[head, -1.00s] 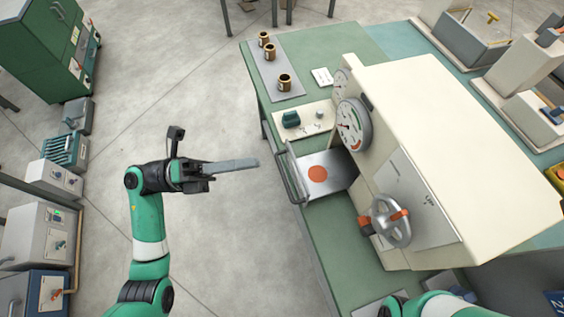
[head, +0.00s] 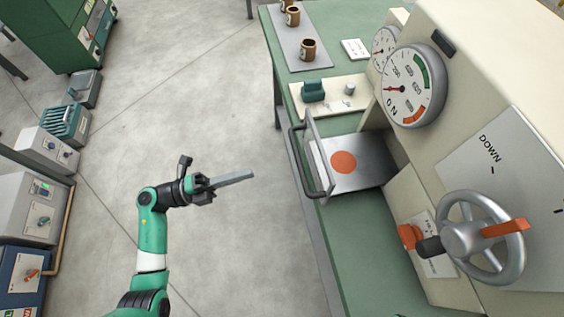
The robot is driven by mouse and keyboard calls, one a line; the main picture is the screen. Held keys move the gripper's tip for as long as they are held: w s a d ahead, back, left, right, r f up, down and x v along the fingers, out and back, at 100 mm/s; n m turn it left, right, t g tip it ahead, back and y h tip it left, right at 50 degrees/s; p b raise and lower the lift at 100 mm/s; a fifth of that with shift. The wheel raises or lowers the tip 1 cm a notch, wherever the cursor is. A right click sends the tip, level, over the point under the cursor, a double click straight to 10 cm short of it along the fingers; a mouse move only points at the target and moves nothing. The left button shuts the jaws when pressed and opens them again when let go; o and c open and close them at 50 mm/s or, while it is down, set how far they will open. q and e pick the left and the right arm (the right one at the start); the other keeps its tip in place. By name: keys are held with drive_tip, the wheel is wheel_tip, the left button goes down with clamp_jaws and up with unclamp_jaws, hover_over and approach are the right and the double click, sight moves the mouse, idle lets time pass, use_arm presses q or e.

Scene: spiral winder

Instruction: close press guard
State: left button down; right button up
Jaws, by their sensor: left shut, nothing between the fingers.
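The press (head: 520,90) is a cream machine on the right. A grey metal plate with an orange disc (head: 343,162) sticks out of its left side. At the plate's outer edge is what looks like the guard, a thin pale panel (head: 317,158) seen nearly edge-on, with a grey bar handle (head: 296,165) on its left. My left gripper (head: 246,176), with long grey fingers, is shut and empty over the floor, left of the handle and apart from it. My right gripper is out of view.
Grey floor lies open left of the bench. Machines line the far left.

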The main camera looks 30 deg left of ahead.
use_arm(q)
drive_tip(key=b+x, duration=0.2)
drive_tip(key=x, duration=0.8)
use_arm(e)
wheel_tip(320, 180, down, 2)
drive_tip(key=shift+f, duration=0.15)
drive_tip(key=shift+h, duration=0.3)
